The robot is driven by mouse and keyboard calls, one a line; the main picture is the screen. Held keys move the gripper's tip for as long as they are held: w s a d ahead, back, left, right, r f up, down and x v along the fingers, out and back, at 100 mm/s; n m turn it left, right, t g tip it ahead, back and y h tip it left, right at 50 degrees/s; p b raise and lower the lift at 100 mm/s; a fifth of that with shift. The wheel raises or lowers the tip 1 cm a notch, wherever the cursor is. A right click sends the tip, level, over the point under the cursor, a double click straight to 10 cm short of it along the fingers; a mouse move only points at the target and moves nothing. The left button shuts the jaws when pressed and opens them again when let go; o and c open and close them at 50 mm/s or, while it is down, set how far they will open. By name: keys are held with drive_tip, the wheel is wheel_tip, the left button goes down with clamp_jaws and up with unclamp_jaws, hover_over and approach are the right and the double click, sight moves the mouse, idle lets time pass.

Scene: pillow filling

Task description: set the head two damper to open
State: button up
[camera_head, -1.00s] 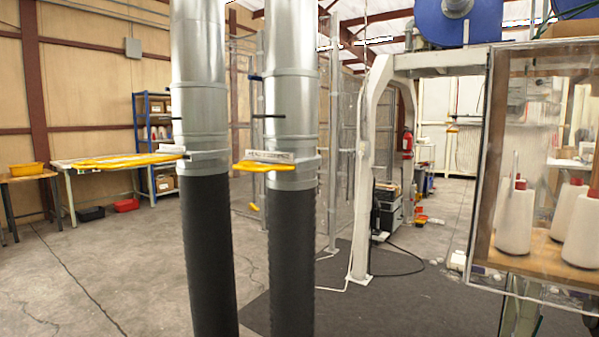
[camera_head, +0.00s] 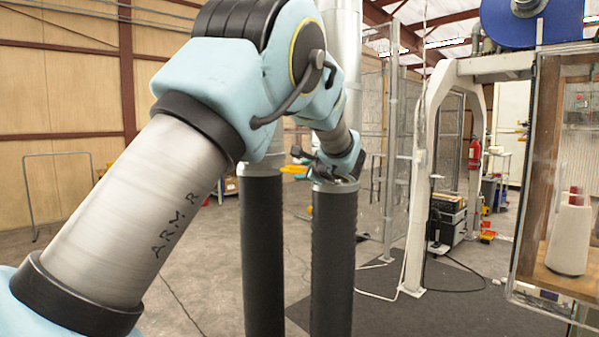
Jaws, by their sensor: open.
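Two vertical ducts stand in the middle, silver metal above and black hose below. The right duct (camera_head: 332,250) is the one whose plate, partly legible earlier, seems to mark a damper; that plate is now hidden. A bit of yellow handle (camera_head: 295,169) shows at the left of this duct, just left of my gripper. My gripper (camera_head: 318,168) is open at the right duct's collar, by the handle; I cannot tell whether it touches. My arm hides the left duct's upper part and its handle; the left black hose (camera_head: 262,255) shows below.
A white arched frame (camera_head: 418,200) stands right of the ducts, with a mesh fence behind. A clear-fronted cabinet with a white thread cone (camera_head: 569,238) is at the right edge. A dark mat (camera_head: 400,310) and cables lie on the floor. The floor at left is open.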

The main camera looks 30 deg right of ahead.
sight(291, 172)
drive_tip(key=p+x, duration=0.4)
drive_tip(key=x, duration=0.4)
drive_tip(key=shift+w+a, duration=0.1)
drive_tip(key=shift+w, duration=0.2)
drive_tip(key=shift+w+f, duration=0.15)
drive_tip(key=shift+w, duration=0.25)
clamp_jaws()
idle(0.7)
